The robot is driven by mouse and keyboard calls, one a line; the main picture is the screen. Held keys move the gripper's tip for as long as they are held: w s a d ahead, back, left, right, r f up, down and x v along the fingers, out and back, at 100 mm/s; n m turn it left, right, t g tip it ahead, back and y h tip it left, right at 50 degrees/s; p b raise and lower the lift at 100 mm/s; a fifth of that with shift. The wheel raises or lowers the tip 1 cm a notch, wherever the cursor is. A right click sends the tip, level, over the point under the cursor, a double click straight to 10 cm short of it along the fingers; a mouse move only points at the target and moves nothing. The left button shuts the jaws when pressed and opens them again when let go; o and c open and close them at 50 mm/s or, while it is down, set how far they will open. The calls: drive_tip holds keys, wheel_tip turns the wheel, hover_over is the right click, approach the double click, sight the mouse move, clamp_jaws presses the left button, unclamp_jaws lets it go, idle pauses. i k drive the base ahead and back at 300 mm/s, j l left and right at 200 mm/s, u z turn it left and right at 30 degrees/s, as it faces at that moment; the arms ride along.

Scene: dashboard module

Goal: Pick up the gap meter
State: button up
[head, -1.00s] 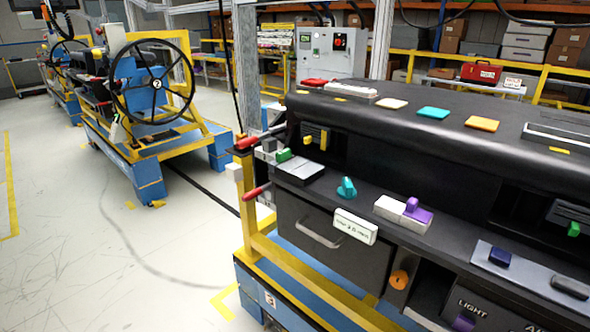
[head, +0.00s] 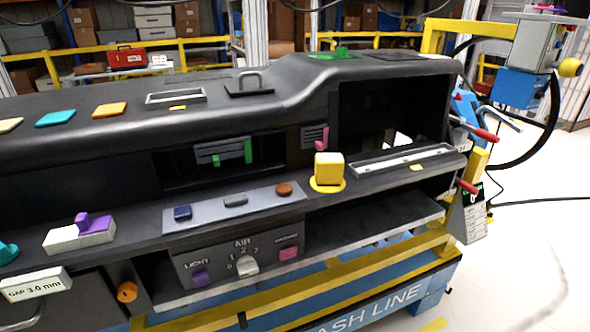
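A small handheld-like device (head: 471,212) with a pale grey body and a dark screen with green marks sits at the right end of the dashboard module, by the yellow frame post. It looks like the gap meter, but its readout is too small to read. My gripper is not in view.
The black dashboard (head: 230,130) spans the view, with coloured knobs, a yellow block (head: 328,168) and an open lower shelf. Red-handled clamps (head: 485,134) stick out near the device. A black cable hangs at right.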

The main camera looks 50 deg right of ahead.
sight(329, 167)
drive_tip(key=j+z, duration=0.2)
drive_tip(key=z, duration=0.3)
drive_tip(key=j+z, duration=0.2)
drive_tip(key=z, duration=0.25)
drive_tip(key=i, duration=0.05)
